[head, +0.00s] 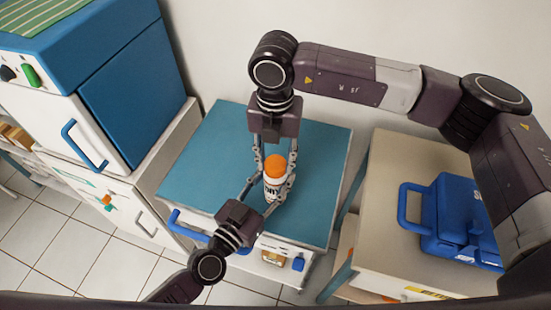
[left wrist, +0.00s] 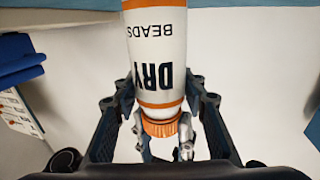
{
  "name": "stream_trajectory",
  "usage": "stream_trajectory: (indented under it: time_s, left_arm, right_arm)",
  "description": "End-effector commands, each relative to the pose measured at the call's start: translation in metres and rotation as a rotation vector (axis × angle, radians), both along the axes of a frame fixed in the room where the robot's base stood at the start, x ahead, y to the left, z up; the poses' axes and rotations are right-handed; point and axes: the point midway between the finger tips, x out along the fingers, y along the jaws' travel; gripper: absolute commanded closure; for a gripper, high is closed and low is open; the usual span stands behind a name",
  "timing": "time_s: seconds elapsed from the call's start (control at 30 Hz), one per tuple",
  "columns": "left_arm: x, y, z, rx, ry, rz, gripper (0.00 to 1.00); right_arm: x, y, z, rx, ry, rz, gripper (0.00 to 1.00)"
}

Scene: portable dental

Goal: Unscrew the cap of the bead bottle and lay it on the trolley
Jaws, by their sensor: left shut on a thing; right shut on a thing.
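The bead bottle (head: 272,190) is white with dark lettering and stands upright on the blue-green trolley top (head: 205,165). Its ribbed orange cap (head: 275,165) is at the top of the bottle. In the left wrist view the bottle (left wrist: 158,55) appears upside down, with the cap (left wrist: 160,127) towards the bottom. My left gripper (head: 268,187) is shut on the bottle body, one finger on each side. My right gripper (head: 275,169) reaches in from behind and is shut on the cap. I cannot tell whether the cap is loose on its thread.
The rest of the trolley top is clear. A blue and white cabinet (head: 130,85) stands at the left. A beige table (head: 385,170) with a blue case (head: 455,220) stands at the right. A blue handle (head: 187,227) sticks out at the trolley's front.

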Motion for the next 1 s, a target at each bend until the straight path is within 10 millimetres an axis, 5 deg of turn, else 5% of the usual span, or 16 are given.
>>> stream_trajectory:
  time_s: [1.0]
  left_arm:
    - [0.0003,0.0001,0.001,-0.001,-0.002,0.001,1.0]
  right_arm:
    - [0.0006,-0.0004,0.0017,-0.001,0.004,1.917,0.94]
